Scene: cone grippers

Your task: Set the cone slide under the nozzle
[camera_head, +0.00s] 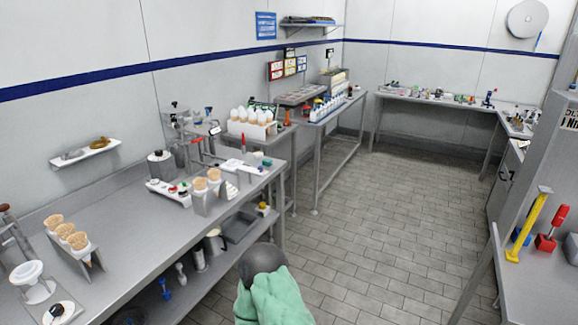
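No gripper of mine shows in the head view. A grey stand with several wafer cones (70,238) is on the left bench (115,210). A second pale stand with two wafer cones (207,183) is farther along the same bench, at its front edge. A white rack with several white-topped cones (250,125) is on the bench behind. I cannot tell which of these is the cone slide. A white funnel-shaped piece (32,280) stands at the near left. I cannot make out which thing is the nozzle.
A dark rounded thing with a mint-green cover (270,290) is at the bottom middle; I cannot tell what it is. The tiled floor (390,215) is clear to its right. A right-hand table holds a yellow tool (530,225) and a red-handled one (552,230).

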